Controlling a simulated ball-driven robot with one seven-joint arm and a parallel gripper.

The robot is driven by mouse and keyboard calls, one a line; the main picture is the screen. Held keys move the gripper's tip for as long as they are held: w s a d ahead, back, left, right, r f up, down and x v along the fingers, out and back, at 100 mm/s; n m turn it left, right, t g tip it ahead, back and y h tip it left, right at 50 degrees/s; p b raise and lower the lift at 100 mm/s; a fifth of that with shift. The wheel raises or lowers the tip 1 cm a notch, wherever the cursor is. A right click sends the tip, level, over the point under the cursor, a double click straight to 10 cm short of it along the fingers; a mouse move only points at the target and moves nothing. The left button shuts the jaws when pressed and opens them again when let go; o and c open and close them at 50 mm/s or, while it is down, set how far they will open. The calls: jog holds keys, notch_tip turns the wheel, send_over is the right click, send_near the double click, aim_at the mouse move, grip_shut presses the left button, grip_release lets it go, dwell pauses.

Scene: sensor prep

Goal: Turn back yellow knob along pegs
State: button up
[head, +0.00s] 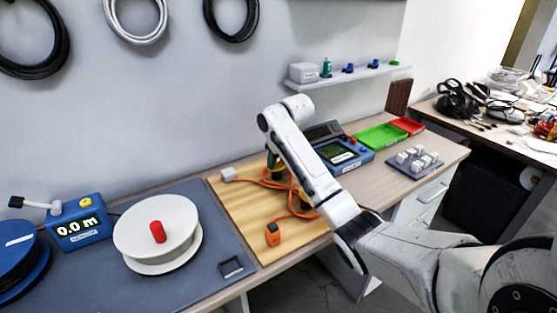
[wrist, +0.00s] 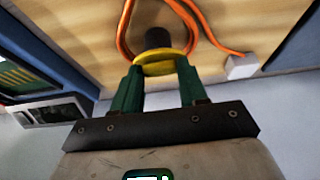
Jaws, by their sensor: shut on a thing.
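The yellow knob (wrist: 160,64) is a round disc on a dark post (wrist: 158,38) over the wooden board (wrist: 90,25). My gripper (wrist: 160,72) has its two green fingers on either side of the knob and is shut on it. In the head view my gripper (head: 272,163) is low over the board's back part, and my arm hides the knob. An orange cable (wrist: 190,20) loops around the dark post; it also shows on the board in the head view (head: 292,212). I cannot make out the pegs clearly.
A white block (head: 228,174) and an orange tester-like piece (head: 272,235) sit at the cable's ends. A blue instrument (head: 345,154) stands right of the board. A white reel (head: 150,225) stands left on the grey mat (head: 215,215). The board's front left is mostly clear.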

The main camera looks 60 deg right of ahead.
jog(key=shift+c, duration=0.7)
